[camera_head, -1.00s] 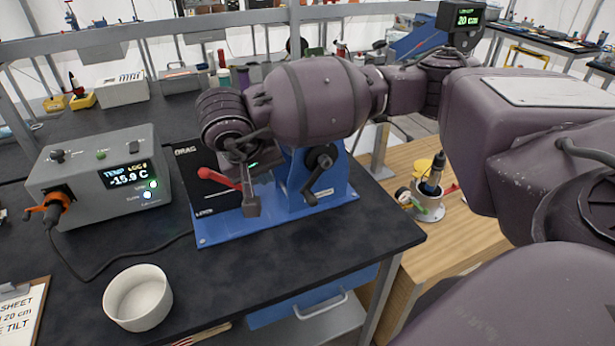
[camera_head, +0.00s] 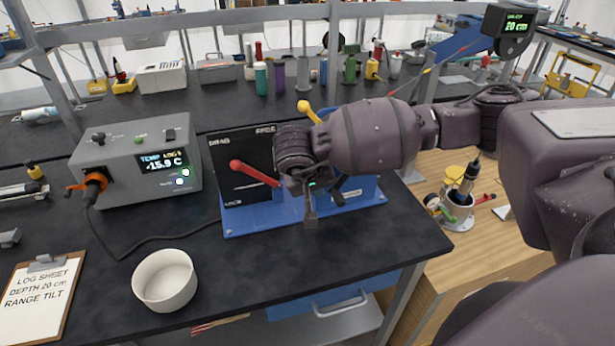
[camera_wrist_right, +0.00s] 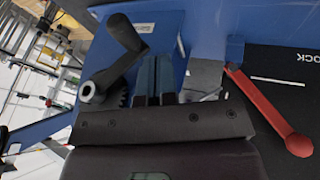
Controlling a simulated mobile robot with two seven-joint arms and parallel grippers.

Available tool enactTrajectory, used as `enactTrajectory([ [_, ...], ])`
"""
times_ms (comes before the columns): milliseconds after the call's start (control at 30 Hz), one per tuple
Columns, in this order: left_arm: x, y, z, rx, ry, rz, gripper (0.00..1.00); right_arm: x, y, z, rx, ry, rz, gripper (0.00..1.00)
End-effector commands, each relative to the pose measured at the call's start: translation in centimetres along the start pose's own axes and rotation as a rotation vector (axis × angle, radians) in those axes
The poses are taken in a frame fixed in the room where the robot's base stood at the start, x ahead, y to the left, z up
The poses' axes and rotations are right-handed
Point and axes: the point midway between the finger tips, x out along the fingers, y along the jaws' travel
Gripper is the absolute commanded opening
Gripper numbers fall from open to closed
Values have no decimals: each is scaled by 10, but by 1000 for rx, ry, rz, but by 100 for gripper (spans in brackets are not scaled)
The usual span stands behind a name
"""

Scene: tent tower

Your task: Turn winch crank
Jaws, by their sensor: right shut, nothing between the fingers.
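The winch stands on a blue base plate (camera_head: 240,226) with a black panel (camera_head: 238,158) and a red lever (camera_head: 252,172). In the head view my right gripper (camera_head: 311,216) hangs in front of the winch, right of the lever, fingers together and empty. The winch's black crank (camera_head: 340,186) is mostly hidden behind my gripper and wrist there. In the right wrist view the black crank (camera_wrist_right: 125,40) lies just left of the closed fingers (camera_wrist_right: 155,75), and the red lever (camera_wrist_right: 268,112) is on the right. I cannot tell whether the fingers touch the crank. My left gripper is not in view.
A grey control box (camera_head: 138,165) reading -15.9 C stands left of the winch, its cable running along the black bench. A white bowl (camera_head: 165,280) and a clipboard (camera_head: 42,300) are in front. A yellow knob (camera_head: 304,106) rises behind my arm. The front bench middle is clear.

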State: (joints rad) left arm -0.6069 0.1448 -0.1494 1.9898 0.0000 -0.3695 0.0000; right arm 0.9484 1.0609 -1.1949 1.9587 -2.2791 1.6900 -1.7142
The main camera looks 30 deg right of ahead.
Motion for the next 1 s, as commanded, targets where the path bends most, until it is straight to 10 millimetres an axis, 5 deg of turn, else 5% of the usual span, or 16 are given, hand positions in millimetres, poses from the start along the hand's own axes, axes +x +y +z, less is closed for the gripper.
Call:
enactTrajectory([
  [633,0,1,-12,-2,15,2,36,17,18,4,1,1,0,0],
  [1000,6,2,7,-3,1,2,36,32,24,8,0,0,1,0],
])
